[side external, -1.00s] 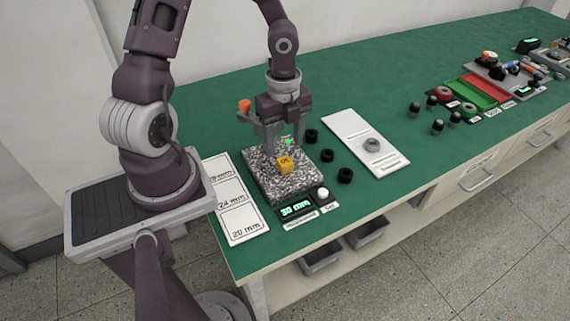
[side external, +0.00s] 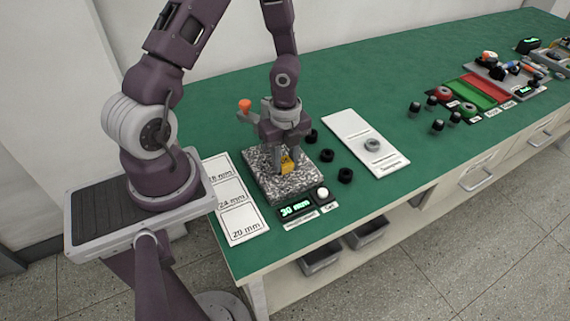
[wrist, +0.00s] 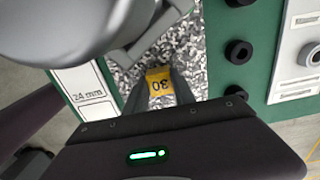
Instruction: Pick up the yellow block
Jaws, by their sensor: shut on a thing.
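The yellow block (side external: 287,165) sits on the speckled granite plate (side external: 268,187) in the side view. It also shows in the wrist view (wrist: 159,84), with "30" printed on its face. My gripper (side external: 287,160) is down over the block with a finger on either side of it. It is shut on the block. In the wrist view my gripper (wrist: 158,92) has its fingers against the block's two sides. The fingers hide part of the block. I cannot tell whether its underside touches the plate.
A display (side external: 296,209) reading "30 mm" stands in front of the plate. Black rings (side external: 345,175) lie to its right, before a white board (side external: 365,143) with a grey ring. A white card (side external: 234,200) with size labels lies to the left. An orange knob (side external: 244,106) stands behind.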

